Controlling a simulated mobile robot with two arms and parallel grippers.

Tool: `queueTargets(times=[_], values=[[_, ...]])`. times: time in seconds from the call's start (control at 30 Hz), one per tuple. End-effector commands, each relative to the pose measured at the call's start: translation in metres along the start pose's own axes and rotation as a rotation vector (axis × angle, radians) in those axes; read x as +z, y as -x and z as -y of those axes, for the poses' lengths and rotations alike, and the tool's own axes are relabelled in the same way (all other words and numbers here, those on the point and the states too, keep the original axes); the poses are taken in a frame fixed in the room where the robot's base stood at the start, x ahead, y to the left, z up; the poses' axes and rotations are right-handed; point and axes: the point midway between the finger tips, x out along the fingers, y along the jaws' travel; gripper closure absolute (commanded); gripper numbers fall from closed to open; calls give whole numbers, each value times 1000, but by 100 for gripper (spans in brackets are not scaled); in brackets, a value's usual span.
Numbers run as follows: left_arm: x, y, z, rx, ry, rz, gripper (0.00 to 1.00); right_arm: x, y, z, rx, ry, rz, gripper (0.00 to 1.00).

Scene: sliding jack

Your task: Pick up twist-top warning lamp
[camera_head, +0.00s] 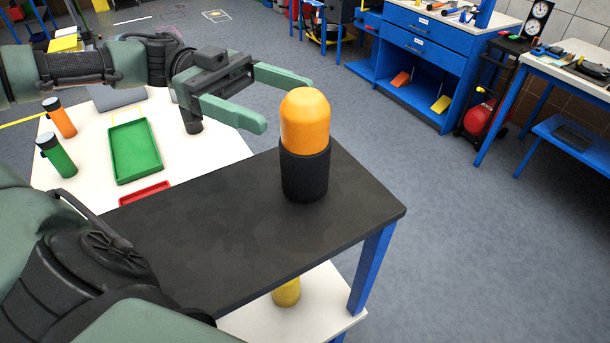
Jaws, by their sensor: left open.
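The twist-top warning lamp (305,122) has an orange domed top and a black ribbed base. It stands upright on the dark top of a table (230,245) with blue legs, near its far right end. My left gripper (285,104) reaches in from the left with its two green fingers spread open. The gripper is empty, and I cannot tell whether a finger touches the lamp. My right gripper is out of view.
A white table behind holds a green tray (134,151), a red tray (146,193), an orange bottle (60,118) and a green bottle (57,155). A yellow object (286,292) sits on the shelf below. A blue workbench (425,60) stands at back right.

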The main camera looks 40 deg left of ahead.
Motion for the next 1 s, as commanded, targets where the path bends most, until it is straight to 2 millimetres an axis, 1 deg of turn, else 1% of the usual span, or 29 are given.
queueTargets(times=[0.03,0.17,0.37,0.47,0.6,0.7,0.8,1.0], values=[[11,0,0,0,0,0,20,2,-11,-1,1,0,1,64],[13,-4,0,2,0,-1,20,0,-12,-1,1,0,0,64],[9,-26,0,3,1,-1,20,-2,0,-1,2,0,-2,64],[5,-38,0,3,0,-3,20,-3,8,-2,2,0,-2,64],[0,-60,0,5,1,-5,20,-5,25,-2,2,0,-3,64],[3,-72,1,3,0,-4,20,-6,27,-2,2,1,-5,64],[5,-78,1,0,0,-2,20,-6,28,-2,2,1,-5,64],[7,-78,1,-1,0,0,20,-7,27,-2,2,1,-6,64]])
